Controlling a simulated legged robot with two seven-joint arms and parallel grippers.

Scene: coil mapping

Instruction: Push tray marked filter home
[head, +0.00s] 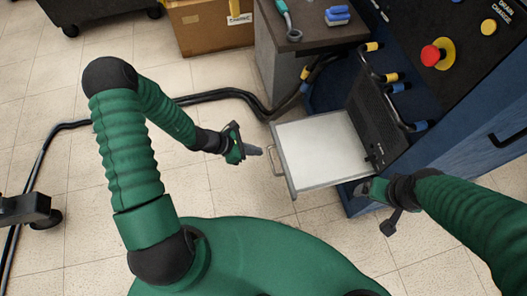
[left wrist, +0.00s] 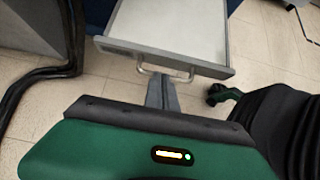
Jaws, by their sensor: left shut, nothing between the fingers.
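The tray (head: 318,150), flat and pale with a metal rim, sticks out of a black unit in the blue cabinet. No filter marking is readable on it. Its front has a metal bar handle (head: 271,161), which also shows in the left wrist view (left wrist: 165,71). My left gripper (head: 257,151) is shut and empty, its tips close to the handle and tray front; I cannot tell if they touch. The left wrist view shows the gripper (left wrist: 160,84) pointing at the handle. My right gripper (head: 366,188) is beside the tray's right side, its fingers unclear.
Black cables (head: 225,94) run over the tiled floor to the cabinet (head: 455,150). A red emergency button (head: 433,54) is on the panel. A small desk (head: 318,28) holds a tool and a blue item. A cardboard box (head: 205,25) stands behind. Floor left of the tray is mostly clear.

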